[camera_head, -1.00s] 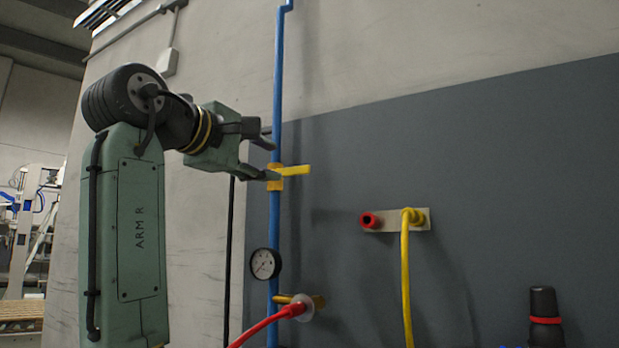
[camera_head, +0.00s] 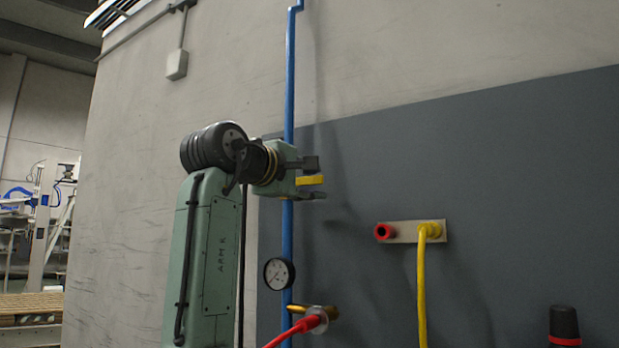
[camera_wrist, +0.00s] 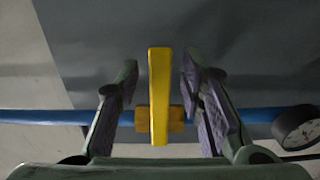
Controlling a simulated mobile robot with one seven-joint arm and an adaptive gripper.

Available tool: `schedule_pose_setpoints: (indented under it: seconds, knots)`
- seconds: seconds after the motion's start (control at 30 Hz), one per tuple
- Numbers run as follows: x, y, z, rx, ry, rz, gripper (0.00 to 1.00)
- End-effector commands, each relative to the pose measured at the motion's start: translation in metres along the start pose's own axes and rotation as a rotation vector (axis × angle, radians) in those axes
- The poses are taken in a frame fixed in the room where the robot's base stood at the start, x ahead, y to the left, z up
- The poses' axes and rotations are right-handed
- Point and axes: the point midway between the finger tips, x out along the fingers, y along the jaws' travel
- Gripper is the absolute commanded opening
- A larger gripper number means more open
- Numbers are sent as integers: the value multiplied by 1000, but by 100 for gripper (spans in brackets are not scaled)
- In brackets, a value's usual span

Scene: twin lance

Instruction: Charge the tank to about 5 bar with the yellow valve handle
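The yellow valve handle (camera_head: 310,180) sticks out from the blue pipe (camera_head: 289,80) on the wall. My gripper (camera_head: 313,178) is around it, one finger above and one below in the head view. In the wrist view the yellow handle (camera_wrist: 160,95) stands between the open fingers of my gripper (camera_wrist: 160,72). A gap shows on each side, so neither finger touches it. The valve's yellow body lies behind it on the blue pipe (camera_wrist: 60,116). A round pressure gauge (camera_head: 279,274) sits lower on the pipe; its reading is too small to tell. The tank is not identifiable.
A red hose (camera_head: 292,332) joins a fitting below the gauge. To the right, a wall plate (camera_head: 402,236) carries a red socket (camera_head: 384,232) and a yellow hose (camera_head: 422,285). A black object with a red band (camera_head: 564,325) stands at the lower right.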

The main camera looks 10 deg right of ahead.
Motion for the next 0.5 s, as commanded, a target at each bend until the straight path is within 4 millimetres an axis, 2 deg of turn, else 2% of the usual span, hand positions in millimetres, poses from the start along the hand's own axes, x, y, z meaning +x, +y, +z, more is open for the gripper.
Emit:
schedule_pose_setpoints:
  seconds: [0.17, 0.5]
  knots:
    - [0, 0, 0, 0, 0, 0, 35]
    - [0, 0, 0, 0, 0, 0, 12]
